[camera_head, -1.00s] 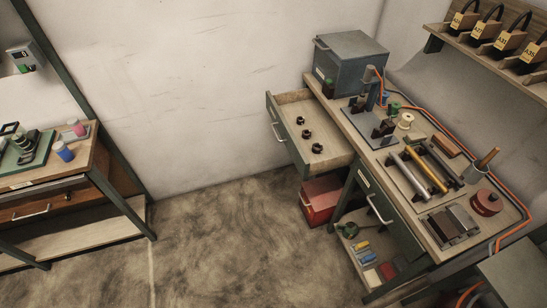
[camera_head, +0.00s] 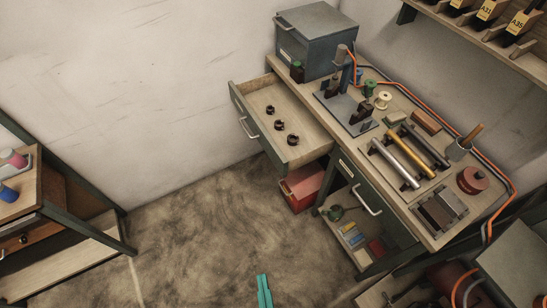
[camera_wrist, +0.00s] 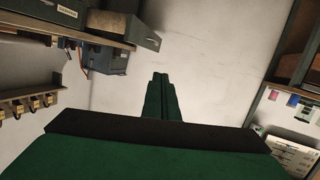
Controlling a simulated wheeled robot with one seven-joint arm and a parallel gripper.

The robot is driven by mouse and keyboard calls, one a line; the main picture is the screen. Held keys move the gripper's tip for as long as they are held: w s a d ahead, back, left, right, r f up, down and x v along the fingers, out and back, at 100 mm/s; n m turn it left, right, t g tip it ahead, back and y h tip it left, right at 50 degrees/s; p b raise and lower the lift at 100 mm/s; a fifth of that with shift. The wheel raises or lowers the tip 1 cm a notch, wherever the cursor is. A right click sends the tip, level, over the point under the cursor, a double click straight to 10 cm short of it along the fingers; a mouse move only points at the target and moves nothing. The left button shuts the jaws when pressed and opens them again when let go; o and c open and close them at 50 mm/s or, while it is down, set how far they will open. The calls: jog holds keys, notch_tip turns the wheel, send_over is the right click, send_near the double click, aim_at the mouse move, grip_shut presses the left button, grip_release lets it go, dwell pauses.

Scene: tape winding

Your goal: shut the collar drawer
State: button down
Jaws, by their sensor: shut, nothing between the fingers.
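The collar drawer (camera_head: 240,114) stands pulled out from the left end of the workbench. Several small black collars (camera_head: 280,125) lie on its wooden floor. Its front carries a metal handle (camera_head: 249,128) facing left. My gripper (camera_head: 264,290) is at the bottom edge of the head view, apart from the drawer, over the floor below it. In the wrist view its green fingers (camera_wrist: 161,82) are together with nothing between them, and they point towards the wall.
A second, closed drawer with a handle (camera_head: 367,201) is to the right. A red box (camera_head: 302,188) sits under the open drawer. Tools and rods cover the workbench. A side table (camera_head: 75,262) stands at left; the floor between is clear.

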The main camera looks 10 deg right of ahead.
jog(key=w+d+f+n+t, duration=0.1)
jog(key=w+d+f+n, duration=0.1)
jog(key=w+f+n, duration=0.45)
jog(key=w+d+f+n+t, duration=0.1)
jog(key=w+f+n, duration=0.25)
jog(key=w, duration=0.55)
jog(key=w+d+f+n, duration=0.1)
jog(key=w+d+n, duration=0.1)
jog(key=w, duration=0.7)
jog(key=w+d+f+n, duration=0.1)
jog(key=w+d+n, duration=0.1)
jog(key=w, duration=0.8)
jog(key=w+d+f+n+y, duration=0.1)
jog(key=w+d+n, duration=0.1)
jog(key=w, duration=0.8)
jog(key=shift+d+f+n, duration=0.35)
jog(key=shift+f+n, duration=0.05)
jog(key=shift+n, duration=0.4)
